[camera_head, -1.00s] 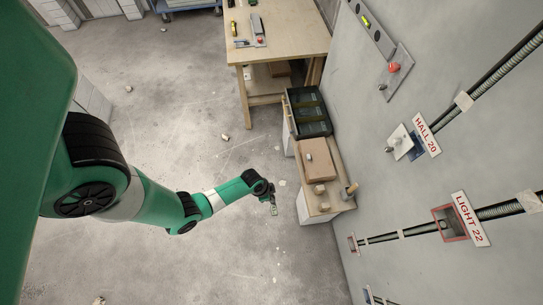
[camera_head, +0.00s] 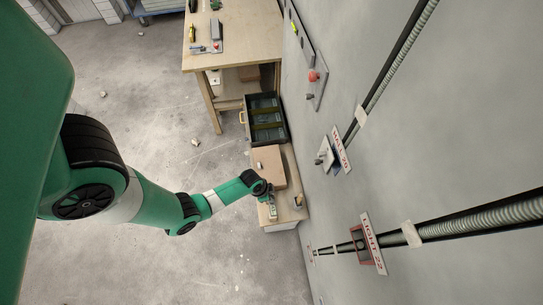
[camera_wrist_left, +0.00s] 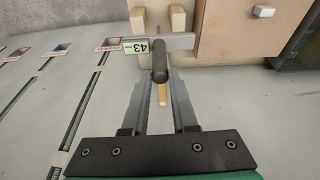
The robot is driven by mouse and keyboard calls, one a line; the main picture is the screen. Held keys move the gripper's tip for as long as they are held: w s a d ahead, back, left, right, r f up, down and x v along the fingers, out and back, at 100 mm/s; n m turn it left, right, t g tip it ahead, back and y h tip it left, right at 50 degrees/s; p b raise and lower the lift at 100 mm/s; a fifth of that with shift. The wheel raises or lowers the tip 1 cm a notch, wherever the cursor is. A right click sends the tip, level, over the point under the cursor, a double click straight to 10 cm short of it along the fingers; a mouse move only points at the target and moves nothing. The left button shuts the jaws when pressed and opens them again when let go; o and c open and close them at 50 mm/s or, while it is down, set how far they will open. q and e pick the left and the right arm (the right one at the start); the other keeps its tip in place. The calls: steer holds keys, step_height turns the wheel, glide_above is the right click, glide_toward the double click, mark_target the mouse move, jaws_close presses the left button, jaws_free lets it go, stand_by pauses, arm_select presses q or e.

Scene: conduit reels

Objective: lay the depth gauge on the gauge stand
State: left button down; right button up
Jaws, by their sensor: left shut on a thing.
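The depth gauge has a grey bar, a dark round handle (camera_wrist_left: 159,62) and a green-and-white label reading 43. My left gripper (camera_wrist_left: 160,78) is shut on the dark handle. In the head view the left gripper (camera_head: 268,196) is over the near end of the low wooden bench, with the gauge's label (camera_head: 272,212) just below it. The gauge stand shows as two upright wooden posts (camera_wrist_left: 178,18) in the left wrist view, just beyond the grey bar. I cannot tell whether the bar touches them. My right gripper is not in view.
A brown box (camera_head: 268,166) stands on the bench beyond the gripper, then a dark green crate (camera_head: 265,120). A tall workbench (camera_head: 225,55) with tools is farther back. The wall with conduits and a LIGHT 22 sign (camera_head: 373,244) bounds the right side. Floor to the left is mostly open.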

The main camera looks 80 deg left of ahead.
arm_select(q)
steer(key=shift+s+f+b, duration=0.15)
steer(key=shift+f+b, duration=0.15)
steer(key=shift+f, duration=0.05)
step_height(320, 180, down, 5)
steer(key=b, duration=0.4)
steer(key=shift+r+b, duration=0.1)
steer(key=shift+b, duration=0.25)
steer(key=shift+r, duration=0.1)
steer(key=shift+f+b, duration=0.55)
steer(key=shift+f, duration=0.2)
stand_by(0.6)
steer(key=c, duration=0.6)
jaws_free()
steer(key=p+v, duration=1)
steer(key=v, duration=0.1)
steer(key=shift+r+p, duration=0.3)
steer(key=shift+p, duration=0.1)
